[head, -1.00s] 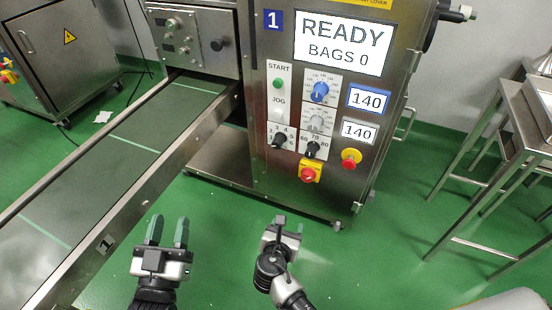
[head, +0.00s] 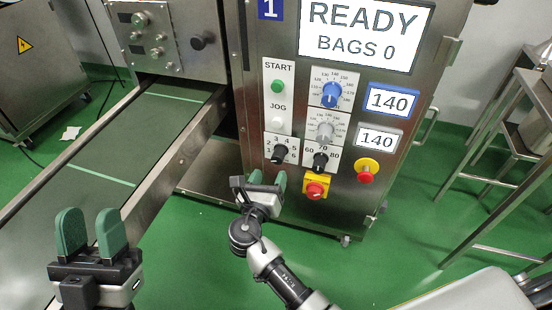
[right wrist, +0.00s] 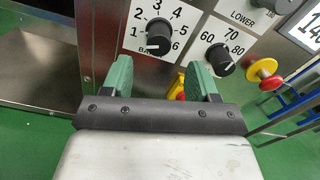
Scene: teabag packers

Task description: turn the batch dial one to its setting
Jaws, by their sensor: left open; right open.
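The batch dial (head: 279,154) is a black knob on a white plate numbered 1 to 6, low on the front panel of the machine marked 1. In the right wrist view the batch dial (right wrist: 158,36) shows with its label partly hidden by the knob. I cannot tell for sure which number it points to. My right gripper (head: 268,183) is open and empty, just below the dial and apart from it. Its green fingers (right wrist: 160,75) are spread below the knob in the right wrist view. My left gripper (head: 90,230) is open and empty over the conveyor side.
A second black knob (head: 320,161) marked 60, 70, 80 sits right of the dial. A red-and-yellow switch (head: 316,188) and a red stop button (head: 367,171) are close by. The start button (head: 277,86) is above. A conveyor (head: 110,150) runs at left.

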